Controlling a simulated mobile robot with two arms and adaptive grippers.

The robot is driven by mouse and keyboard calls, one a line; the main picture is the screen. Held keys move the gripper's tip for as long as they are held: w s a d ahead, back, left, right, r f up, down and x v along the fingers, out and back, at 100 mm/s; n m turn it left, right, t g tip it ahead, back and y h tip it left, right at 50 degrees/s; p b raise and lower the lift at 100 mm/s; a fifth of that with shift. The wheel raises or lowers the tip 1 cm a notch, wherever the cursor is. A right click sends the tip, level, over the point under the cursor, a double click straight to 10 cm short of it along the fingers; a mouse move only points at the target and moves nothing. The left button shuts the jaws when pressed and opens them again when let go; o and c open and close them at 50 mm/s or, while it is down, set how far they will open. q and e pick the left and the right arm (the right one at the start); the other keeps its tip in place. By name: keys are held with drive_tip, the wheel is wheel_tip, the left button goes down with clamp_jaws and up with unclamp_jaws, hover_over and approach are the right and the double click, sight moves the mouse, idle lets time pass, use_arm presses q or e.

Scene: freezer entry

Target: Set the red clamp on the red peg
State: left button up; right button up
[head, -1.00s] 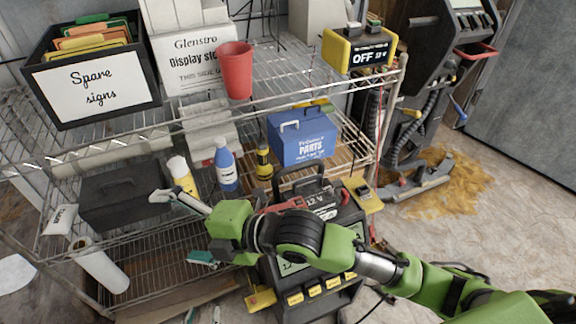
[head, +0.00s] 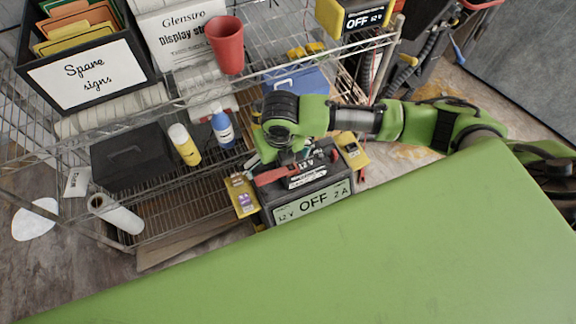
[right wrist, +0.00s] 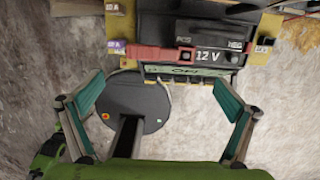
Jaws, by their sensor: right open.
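The red clamp (head: 271,175) lies across the left part of the top of a black 12 V unit (head: 312,199). In the right wrist view the clamp (right wrist: 150,53) is a long red piece left of the "12 V" label. I cannot make out a separate red peg. My right gripper (head: 284,155) hangs above and behind the unit's top and partly hides it. In the right wrist view the gripper (right wrist: 160,84) has its two teal-padded fingers wide apart, with nothing between them. The clamp is ahead of the fingertips. My left gripper is not in view.
Yellow holders flank the unit, one left (head: 242,195) and one right (head: 351,150). A wire shelf behind carries a red cup (head: 226,46), a sign box (head: 88,75), a blue parts box (head: 295,82), bottles (head: 222,129) and a black case (head: 130,155).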

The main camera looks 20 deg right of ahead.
sight(276, 173)
drive_tip(key=f, duration=0.3)
drive_tip(key=w+f, duration=0.1)
drive_tip(key=f, duration=0.1)
drive_tip(key=f+p, duration=0.1)
drive_tip(key=f, duration=0.2)
drive_tip(key=shift+w+f, duration=0.35)
drive_tip(key=c, duration=1.1)
